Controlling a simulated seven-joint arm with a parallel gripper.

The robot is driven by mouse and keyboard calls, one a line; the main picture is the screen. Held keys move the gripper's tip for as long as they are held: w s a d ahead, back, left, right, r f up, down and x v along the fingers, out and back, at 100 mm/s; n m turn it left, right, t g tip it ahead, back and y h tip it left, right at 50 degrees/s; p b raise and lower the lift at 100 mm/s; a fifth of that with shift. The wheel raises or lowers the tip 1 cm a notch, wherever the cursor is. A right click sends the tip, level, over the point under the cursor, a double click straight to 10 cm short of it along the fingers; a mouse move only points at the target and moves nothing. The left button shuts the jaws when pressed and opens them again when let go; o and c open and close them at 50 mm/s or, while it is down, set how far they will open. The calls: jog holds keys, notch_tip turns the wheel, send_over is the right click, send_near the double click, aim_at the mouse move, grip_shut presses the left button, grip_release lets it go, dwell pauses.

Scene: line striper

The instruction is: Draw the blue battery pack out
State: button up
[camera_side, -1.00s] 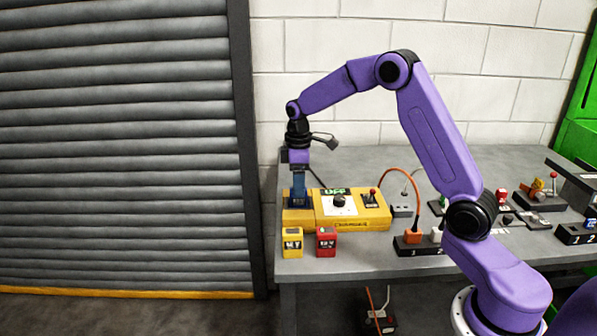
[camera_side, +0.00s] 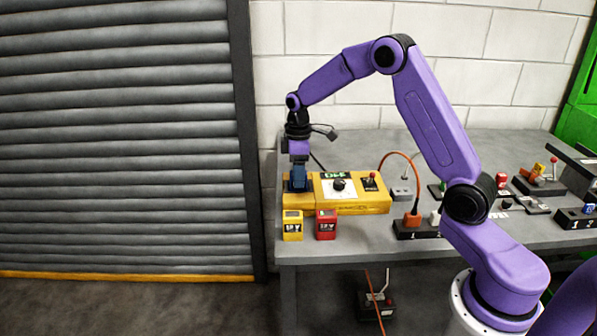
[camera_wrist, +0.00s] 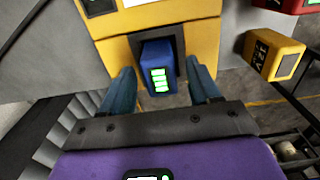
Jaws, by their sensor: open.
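The blue battery pack (camera_wrist: 158,66) sits in the dark slot at one end of the yellow machine (camera_side: 350,207), with lit green bars on its face in the wrist view. My gripper (camera_wrist: 160,72) is open, with one blue finger on each side of the pack and visible gaps between. In the side view my gripper (camera_side: 299,183) points down over the machine's left end. There its blue fingers and the pack overlap, so I cannot clearly separate them. How deep the pack sits in the slot is hidden.
A yellow pack (camera_side: 292,226) and a red pack (camera_side: 326,225) stand on the grey bench in front of the machine. A power strip (camera_side: 416,229) with an orange plug lies to the right.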

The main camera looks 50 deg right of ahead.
jog(key=shift+c, duration=0.3)
jog(key=c, duration=0.9)
jog(key=shift+c, duration=0.2)
jog(key=shift+r, duration=0.7)
jog(key=shift+r, duration=2.35)
